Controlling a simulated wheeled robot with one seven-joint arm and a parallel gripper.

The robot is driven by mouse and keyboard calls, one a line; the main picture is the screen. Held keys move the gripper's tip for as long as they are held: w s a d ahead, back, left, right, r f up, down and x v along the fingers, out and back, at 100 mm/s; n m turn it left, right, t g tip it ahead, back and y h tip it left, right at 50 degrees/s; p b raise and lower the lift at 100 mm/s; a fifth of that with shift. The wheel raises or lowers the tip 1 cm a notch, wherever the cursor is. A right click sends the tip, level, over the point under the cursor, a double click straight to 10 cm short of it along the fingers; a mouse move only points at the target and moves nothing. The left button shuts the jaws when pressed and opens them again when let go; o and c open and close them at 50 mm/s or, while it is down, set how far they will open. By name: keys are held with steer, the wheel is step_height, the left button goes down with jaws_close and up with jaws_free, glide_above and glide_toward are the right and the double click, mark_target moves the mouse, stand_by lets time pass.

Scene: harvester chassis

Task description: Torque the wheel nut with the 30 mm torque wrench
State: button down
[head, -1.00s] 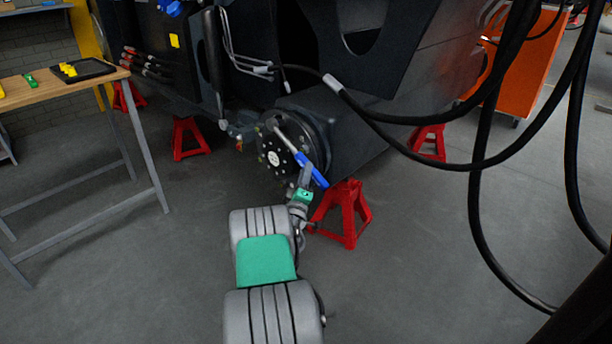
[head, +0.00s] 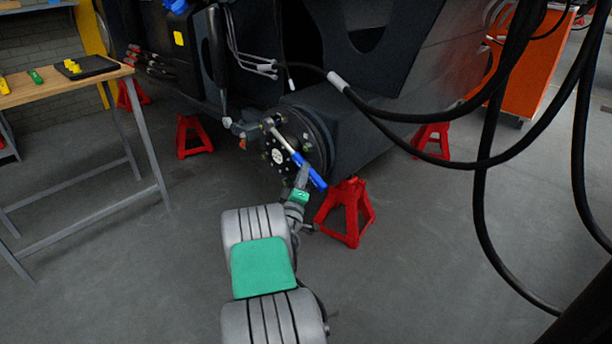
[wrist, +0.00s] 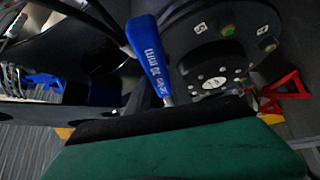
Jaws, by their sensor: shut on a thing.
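The torque wrench (head: 309,171) has a blue handle and a bright metal shaft. In the head view it slants across the face of the black wheel hub (head: 277,157), with its head at the hub's upper left edge. I cannot tell whether its socket sits on a nut. My gripper (head: 304,176) is shut on the blue handle at the lower right of the hub. In the wrist view the handle (wrist: 149,58) carries "30 mm" lettering, and the hub (wrist: 213,70) shows numbered, green-marked nuts (wrist: 227,30). The fingertips are not clear there.
A red jack stand (head: 346,212) stands close to the right of my gripper. Black hoses (head: 478,165) hang at the right. A wooden workbench (head: 60,88) with a dark tray (head: 88,67) is at the left.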

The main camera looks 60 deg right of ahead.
steer(key=w+a+b, duration=0.1)
steer(key=w+a, duration=0.1)
steer(key=a, duration=0.6)
steer(key=shift+a+b, duration=0.15)
steer(key=shift+b, duration=0.2)
steer(key=shift+r, duration=0.1)
